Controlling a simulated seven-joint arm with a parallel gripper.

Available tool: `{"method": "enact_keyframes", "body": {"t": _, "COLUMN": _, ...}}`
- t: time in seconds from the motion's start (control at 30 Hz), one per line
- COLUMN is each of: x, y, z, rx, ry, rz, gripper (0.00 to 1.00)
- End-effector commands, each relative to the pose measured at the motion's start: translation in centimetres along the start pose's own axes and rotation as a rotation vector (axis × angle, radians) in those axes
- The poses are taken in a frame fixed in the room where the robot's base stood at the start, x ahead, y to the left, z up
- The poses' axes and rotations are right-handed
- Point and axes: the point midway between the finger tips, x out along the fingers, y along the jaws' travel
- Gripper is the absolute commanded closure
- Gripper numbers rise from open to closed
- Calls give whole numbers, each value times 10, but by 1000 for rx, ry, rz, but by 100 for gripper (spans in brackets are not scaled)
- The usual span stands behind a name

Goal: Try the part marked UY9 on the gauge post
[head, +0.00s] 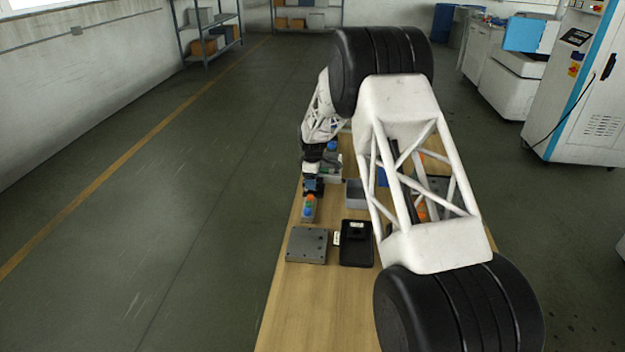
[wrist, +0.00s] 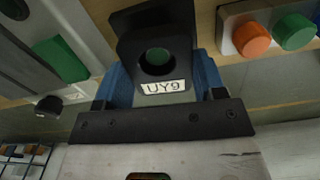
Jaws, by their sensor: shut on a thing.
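The part marked UY9 (wrist: 158,18) is a black bracket-like piece with a round hole and a white label, seen close up in the wrist view. My gripper (wrist: 160,76) is shut on it, with blue fingers on either side. A dull green patch shows through the hole; I cannot tell what it is. In the head view my gripper (head: 313,186) is small, over the left side of the bench, and the part cannot be made out there. I cannot clearly pick out the gauge post in either view.
A grey plate with holes (head: 307,245), a black tray (head: 356,260) and a grey bin (head: 355,194) are on the bench. The front bench top is clear.

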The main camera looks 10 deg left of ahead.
Motion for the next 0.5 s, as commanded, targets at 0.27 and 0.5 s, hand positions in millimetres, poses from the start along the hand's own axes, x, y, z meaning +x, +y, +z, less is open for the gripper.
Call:
{"method": "enact_keyframes", "body": {"t": 0.27, "x": 1, "y": 0, "z": 0, "rx": 0, "ry": 1, "rz": 1, "gripper": 77}}
{"method": "enact_keyframes", "body": {"t": 0.5, "x": 3, "y": 0, "z": 0, "rx": 0, "ry": 1, "rz": 1, "gripper": 77}}
